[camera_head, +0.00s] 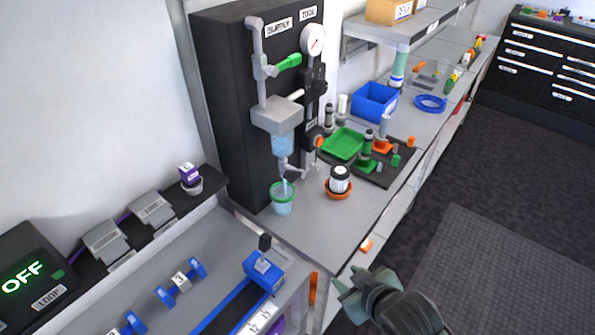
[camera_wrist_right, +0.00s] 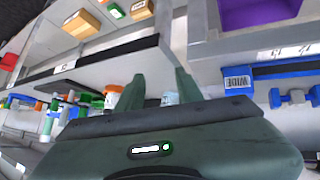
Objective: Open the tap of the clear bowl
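The clear bowl (camera_head: 282,145) hangs under a grey block on the black panel and has bluish liquid in it. A small grey tap (camera_head: 287,172) is at its lower end; its exact setting is too small to tell. A pale streak runs from there into a green-rimmed clear cup (camera_head: 283,200) on the bench, which holds bluish liquid. My right gripper (camera_head: 340,294) is in front of the bench edge, lower right of the cup and well apart from the bowl. It is open and empty; its spread fingers show in the right wrist view (camera_wrist_right: 160,90). My left gripper is not in view.
A white-lidded jar (camera_head: 340,178) in an orange dish stands right of the cup. A green tray (camera_head: 344,143) and blue bin (camera_head: 374,102) are further back. A blue fixture (camera_head: 263,268) stands in front of the cup. A green-handled lever (camera_head: 288,62) is on the panel above.

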